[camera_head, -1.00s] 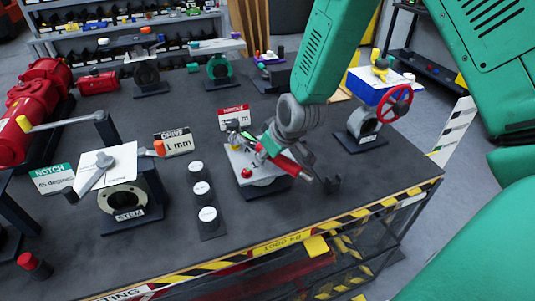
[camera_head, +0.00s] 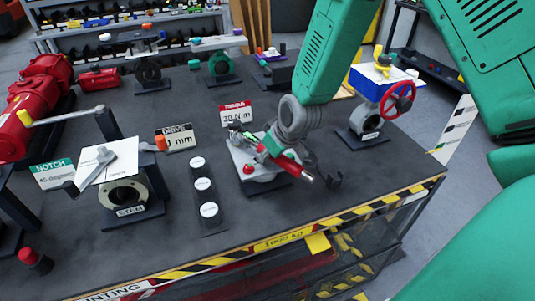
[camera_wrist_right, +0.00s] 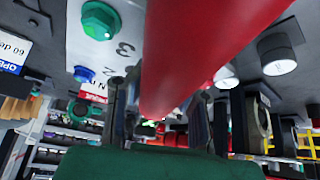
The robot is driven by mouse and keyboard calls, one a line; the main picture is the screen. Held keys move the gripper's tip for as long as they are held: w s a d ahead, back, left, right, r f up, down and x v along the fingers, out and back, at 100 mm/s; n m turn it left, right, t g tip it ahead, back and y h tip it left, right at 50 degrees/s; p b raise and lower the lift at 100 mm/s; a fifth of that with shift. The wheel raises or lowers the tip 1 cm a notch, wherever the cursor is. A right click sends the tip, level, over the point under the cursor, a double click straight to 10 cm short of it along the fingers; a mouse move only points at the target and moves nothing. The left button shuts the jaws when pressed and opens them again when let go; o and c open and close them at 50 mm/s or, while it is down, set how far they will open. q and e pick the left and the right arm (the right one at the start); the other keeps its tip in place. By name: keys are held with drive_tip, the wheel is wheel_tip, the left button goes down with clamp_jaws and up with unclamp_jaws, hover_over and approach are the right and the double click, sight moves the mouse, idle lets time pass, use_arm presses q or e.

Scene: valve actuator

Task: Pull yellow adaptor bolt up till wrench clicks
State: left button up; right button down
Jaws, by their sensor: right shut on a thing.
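My right gripper (camera_head: 318,172) is shut around the red handle of a red and green wrench (camera_head: 285,160). The wrench lies slanted over a white plate fixture (camera_head: 242,153) at the middle of the bench, its grey head at the plate's upper left. In the right wrist view the red handle (camera_wrist_right: 205,50) runs between the two fingers (camera_wrist_right: 160,115). A green bolt (camera_wrist_right: 100,20) and a blue bolt (camera_wrist_right: 83,74) stand on the plate to its left. I cannot make out the yellow adaptor bolt; the wrench may hide it. My left gripper is not in view.
A red sign (camera_head: 236,112) stands behind the plate. Several white-topped cylinders (camera_head: 203,184) stand to its left, and a red-wheel valve (camera_head: 398,99) to its right. The striped bench edge (camera_head: 290,241) runs in front. Bare bench top lies between the fixtures.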

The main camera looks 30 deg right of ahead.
sight(256, 171)
drive_tip(key=shift+f, duration=0.1)
drive_tip(key=shift+a, duration=0.1)
drive_tip(key=shift+a+m, duration=0.1)
drive_tip(key=shift+m, duration=0.2)
drive_tip(key=shift+a+m+h+p, duration=0.5)
drive_tip(key=shift+a+m+h, duration=0.1)
drive_tip(key=shift+a+m, duration=0.25)
drive_tip(key=shift+a, duration=0.1)
drive_tip(key=shift+s+a+m+h+p, duration=0.1)
drive_tip(key=shift+a+m+h+p, duration=0.3)
drive_tip(key=shift+a+m+p, duration=0.3)
